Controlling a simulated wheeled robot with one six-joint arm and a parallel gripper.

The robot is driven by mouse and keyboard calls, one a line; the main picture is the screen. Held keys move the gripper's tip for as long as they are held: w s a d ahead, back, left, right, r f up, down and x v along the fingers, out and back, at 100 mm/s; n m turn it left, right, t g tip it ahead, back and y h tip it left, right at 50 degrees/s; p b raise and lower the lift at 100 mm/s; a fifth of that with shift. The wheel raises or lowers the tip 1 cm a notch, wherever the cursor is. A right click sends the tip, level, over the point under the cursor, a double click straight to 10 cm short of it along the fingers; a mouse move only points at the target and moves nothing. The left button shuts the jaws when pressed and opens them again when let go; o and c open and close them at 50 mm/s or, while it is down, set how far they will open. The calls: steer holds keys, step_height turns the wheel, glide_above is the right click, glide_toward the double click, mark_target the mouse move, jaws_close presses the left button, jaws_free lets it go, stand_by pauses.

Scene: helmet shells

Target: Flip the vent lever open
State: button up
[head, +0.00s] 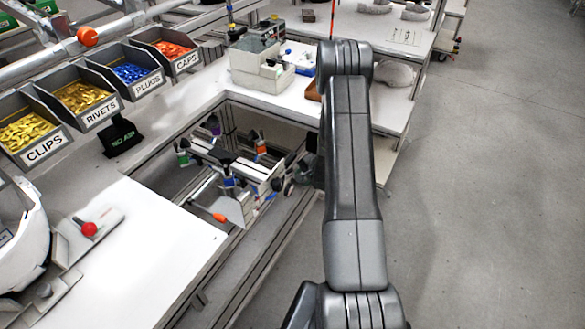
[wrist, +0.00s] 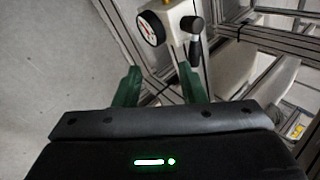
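My gripper (wrist: 158,86) shows in the wrist view with two green fingers spread apart and nothing between them. In the head view the gripper is mostly hidden behind my arm. Beyond the fingers in the wrist view is a pale fixture with a round dial gauge (wrist: 152,28) and a dark handle (wrist: 192,24), both apart from the fingers. A red ball knob (head: 89,229) sits on a white plate at the left in the head view, far from my gripper. A white helmet shell (head: 22,245) is beside it, cut by the frame. I cannot tell which part is the vent lever.
Labelled bins of clips (head: 30,128), rivets (head: 82,97), plugs (head: 130,70) and caps (head: 172,48) line the back of the white bench (head: 150,240). A cluttered fixture frame (head: 235,180) fills the bench opening. The floor (head: 490,200) on the right is clear.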

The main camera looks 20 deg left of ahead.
mark_target(289, 171)
steer(key=a, duration=0.1)
steer(key=w+a, duration=0.1)
steer(key=a, duration=0.1)
steer(key=w+a+p, duration=0.1)
steer(key=a, duration=0.1)
steer(key=shift+w+a, duration=0.1)
steer(key=shift+a, duration=0.15)
steer(key=shift+w+a+f, duration=0.1)
steer(key=shift+a+f, duration=0.1)
steer(key=shift+f, duration=0.3)
jaws_close()
steer(key=shift+r, duration=0.1)
